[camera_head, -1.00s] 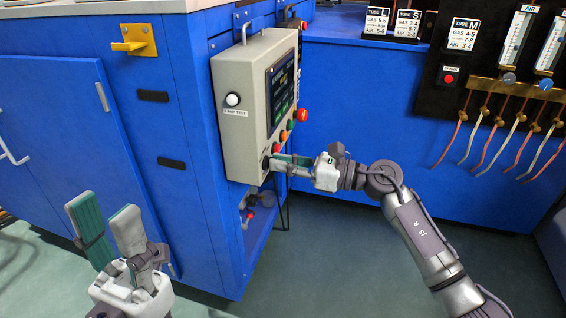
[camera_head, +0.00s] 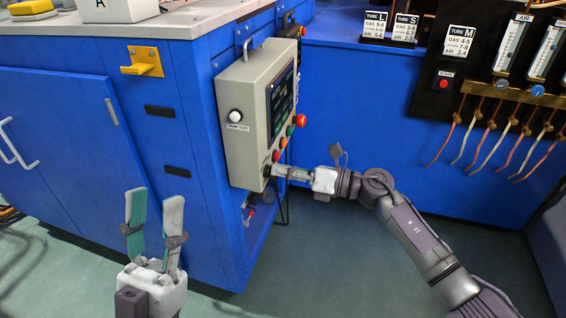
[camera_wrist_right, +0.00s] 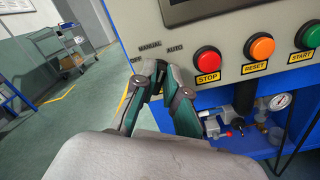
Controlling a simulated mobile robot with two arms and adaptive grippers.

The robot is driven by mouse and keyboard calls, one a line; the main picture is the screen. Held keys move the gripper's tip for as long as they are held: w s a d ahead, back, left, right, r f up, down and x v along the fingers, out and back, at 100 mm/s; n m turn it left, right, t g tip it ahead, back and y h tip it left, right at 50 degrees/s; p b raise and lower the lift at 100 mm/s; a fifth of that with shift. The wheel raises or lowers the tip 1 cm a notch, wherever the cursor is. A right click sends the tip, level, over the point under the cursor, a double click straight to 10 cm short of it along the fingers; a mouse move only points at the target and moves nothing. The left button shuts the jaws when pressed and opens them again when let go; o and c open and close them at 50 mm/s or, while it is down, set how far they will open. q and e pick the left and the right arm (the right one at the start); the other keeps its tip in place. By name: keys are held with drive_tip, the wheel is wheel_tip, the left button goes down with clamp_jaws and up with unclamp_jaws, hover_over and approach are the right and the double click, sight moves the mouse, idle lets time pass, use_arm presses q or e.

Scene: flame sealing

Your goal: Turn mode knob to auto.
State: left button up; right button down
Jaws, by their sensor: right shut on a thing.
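The mode knob (camera_wrist_right: 159,77) is a small dark knob low on the front of the beige control box (camera_head: 246,125). In the right wrist view the labels OFF, MANUAL and AUTO stand around it, and the fingers partly hide it. My right gripper (camera_wrist_right: 158,85) is shut on the knob, with a finger on each side. It also shows in the head view (camera_head: 275,171) at the box's lower front corner. I cannot tell exactly which label the knob points to. My left gripper (camera_head: 153,215) is open and empty, fingers up, in front of the blue cabinet.
Beside the knob are the red STOP (camera_wrist_right: 207,60), orange RESET (camera_wrist_right: 259,47) and green START (camera_wrist_right: 308,36) buttons. A pressure gauge (camera_wrist_right: 279,101) sits below the box. A yellow bracket (camera_head: 142,62) juts from the blue cabinet (camera_head: 70,130). The floor (camera_head: 310,260) in front is clear.

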use_arm(q)
drive_tip(key=w+f+g+y+p, duration=0.2)
drive_tip(key=w+f+g, duration=0.4)
drive_tip(key=w, duration=0.1)
drive_tip(key=shift+d+f, duration=0.35)
drive_tip(key=shift+d, duration=0.05)
use_arm(e)
drive_tip(key=m, duration=0.2)
drive_tip(key=shift+w+f+m, duration=0.1)
drive_tip(key=shift+m, duration=0.2)
drive_tip(key=c, duration=1.2)
unclamp_jaws()
drive_tip(key=shift+d, duration=0.15)
drive_tip(key=v, duration=1.2)
